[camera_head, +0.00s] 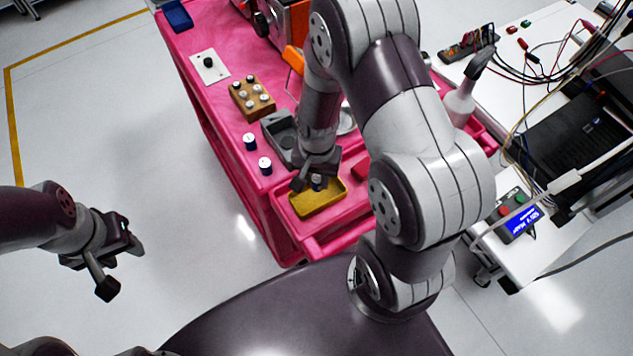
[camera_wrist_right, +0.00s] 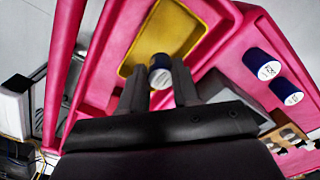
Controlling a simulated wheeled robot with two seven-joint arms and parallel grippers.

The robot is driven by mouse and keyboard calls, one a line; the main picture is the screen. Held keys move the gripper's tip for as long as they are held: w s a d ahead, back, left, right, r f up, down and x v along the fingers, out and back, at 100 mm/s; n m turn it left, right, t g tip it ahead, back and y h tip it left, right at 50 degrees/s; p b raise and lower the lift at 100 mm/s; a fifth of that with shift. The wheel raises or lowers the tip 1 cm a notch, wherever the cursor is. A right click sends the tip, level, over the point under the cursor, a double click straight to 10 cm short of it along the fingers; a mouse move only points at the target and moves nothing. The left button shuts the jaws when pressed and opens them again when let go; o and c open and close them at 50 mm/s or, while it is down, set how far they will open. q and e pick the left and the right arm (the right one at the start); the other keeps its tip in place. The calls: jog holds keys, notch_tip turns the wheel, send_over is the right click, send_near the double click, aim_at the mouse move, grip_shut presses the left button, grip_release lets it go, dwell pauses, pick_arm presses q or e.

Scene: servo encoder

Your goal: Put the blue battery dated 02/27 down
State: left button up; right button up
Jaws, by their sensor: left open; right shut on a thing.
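My right gripper (camera_wrist_right: 160,85) is shut on a blue battery (camera_wrist_right: 160,70) with a pale end cap. It holds the battery over the yellow tray (camera_wrist_right: 154,38). In the head view, my right gripper (camera_head: 315,180) is above the yellow tray (camera_head: 325,203), and its fingers partly hide the battery. I cannot read a date on the held battery or tell whether it touches the tray. Two other blue batteries with white tops (camera_head: 250,141) (camera_head: 265,165) stand upright on the pink cart, left of the tray. My left gripper (camera_head: 120,265) is open and empty, over the floor at the left.
The pink cart (camera_head: 190,50) also carries a wooden block with several knobs (camera_head: 252,99), a grey holder (camera_head: 282,130) and a white plate (camera_head: 209,67). A white bench (camera_head: 520,60) with cables and a control box (camera_head: 514,214) stands at the right.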

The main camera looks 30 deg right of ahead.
aim_at(318, 182)
jog(key=f, duration=0.3)
jog(key=shift+s, duration=0.3)
jog(key=shift+w+f, duration=0.1)
jog(key=shift+f, duration=0.2)
jog(key=shift+f, duration=0.2)
jog(key=o, duration=0.6)
jog(key=shift+r, duration=0.1)
jog(key=shift+r, duration=0.1)
notch_tip(318, 182, up, 12)
jog(key=shift+f, duration=0.15)
jog(key=s+r+n, duration=0.1)
jog(key=n, duration=0.1)
jog(key=s+a+r+n+t, duration=0.1)
jog(key=s+r+n, duration=0.1)
jog(key=n, duration=0.1)
jog(key=s+a+r+n, duration=0.1)
jog(key=r+n, duration=0.1)
jog(key=n, duration=0.1)
jog(key=shift+s+a+r, duration=0.1)
jog(key=shift+s+a, duration=0.1)
jog(key=shift+a, duration=0.05)
